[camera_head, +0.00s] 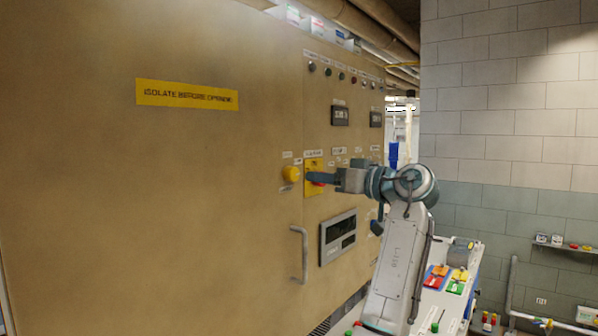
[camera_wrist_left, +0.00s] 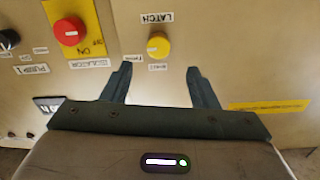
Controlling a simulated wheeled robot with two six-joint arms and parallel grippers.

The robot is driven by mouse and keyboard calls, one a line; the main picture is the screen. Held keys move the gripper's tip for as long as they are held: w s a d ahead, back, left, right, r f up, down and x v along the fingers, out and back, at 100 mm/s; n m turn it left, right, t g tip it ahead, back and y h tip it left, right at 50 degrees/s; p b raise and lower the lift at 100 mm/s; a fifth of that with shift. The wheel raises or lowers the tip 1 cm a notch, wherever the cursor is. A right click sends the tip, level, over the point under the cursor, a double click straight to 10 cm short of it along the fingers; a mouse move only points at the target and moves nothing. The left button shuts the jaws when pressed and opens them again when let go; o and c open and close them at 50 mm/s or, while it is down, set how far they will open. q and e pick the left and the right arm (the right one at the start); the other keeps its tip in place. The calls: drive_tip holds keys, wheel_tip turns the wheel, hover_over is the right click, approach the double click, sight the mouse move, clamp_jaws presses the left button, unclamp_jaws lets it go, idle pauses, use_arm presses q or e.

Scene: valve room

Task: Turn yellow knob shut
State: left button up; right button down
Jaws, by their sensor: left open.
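The yellow knob (camera_head: 290,174) is a round knob on the tan cabinet front, left of the yellow plate with the red knob. In the left wrist view the yellow knob (camera_wrist_left: 158,46) has a white mark and sits under a LATCH label, with small labels below it. My left gripper (camera_head: 309,177) is level with it, just to its right in the head view, and covers part of the red knob. In the left wrist view my left gripper (camera_wrist_left: 158,72) is open and empty. The yellow knob shows just beyond the gap between its fingertips, apart from them. My right gripper is out of view.
The red isolator knob (camera_wrist_left: 69,30) on its yellow plate is close beside the yellow knob. A black knob (camera_wrist_left: 8,40) is farther left. A vertical handle (camera_head: 303,255) and a framed dark panel (camera_head: 338,237) are below. The cabinet's left part is bare except a yellow warning sign (camera_head: 187,94).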

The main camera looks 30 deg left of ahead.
sight(295, 175)
use_arm(q)
drive_tip(key=a+p, duration=0.1)
drive_tip(key=a, duration=0.1)
drive_tip(key=a+p, duration=0.1)
drive_tip(key=a, duration=0.2)
drive_tip(key=w+a+p, duration=0.1)
drive_tip(key=a, duration=0.1)
drive_tip(key=shift+a, duration=0.25)
drive_tip(key=shift+a+f, duration=0.1)
drive_tip(key=shift+a, duration=0.3)
drive_tip(key=c, duration=1)
